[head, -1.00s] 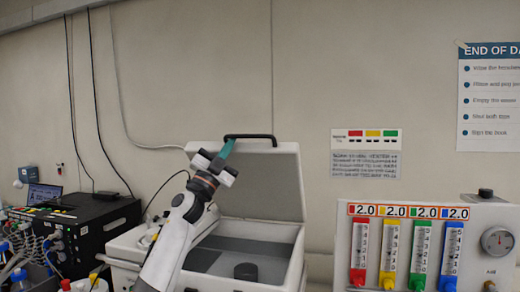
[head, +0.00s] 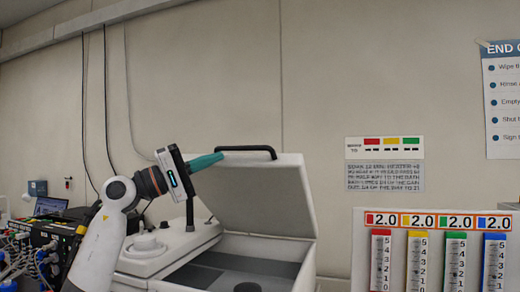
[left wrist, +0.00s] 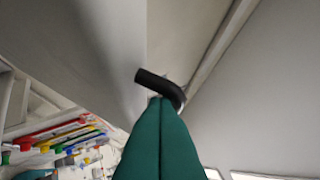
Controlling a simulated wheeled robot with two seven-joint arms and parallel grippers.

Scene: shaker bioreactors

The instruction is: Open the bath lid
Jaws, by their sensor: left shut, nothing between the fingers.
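The bath lid (head: 255,195) stands raised at the back of the white bath (head: 305,262), tilted up with its underside toward me. Its black handle (head: 245,151) is at the top edge; a bent black handle end (left wrist: 160,85) also shows in the left wrist view. My left gripper (head: 220,157) is shut and empty, its teal fingers pointing right beside the handle's left end at the lid's upper left. In the left wrist view its fingertips (left wrist: 160,100) overlap the handle; I cannot tell whether they touch. My right gripper is not in view.
The bath's inside is open, with a dark round part (head: 247,287) in it. A flowmeter panel (head: 440,250) stands at the right. A black instrument (head: 60,228) and tubing are at the left. The wall above the lid is clear.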

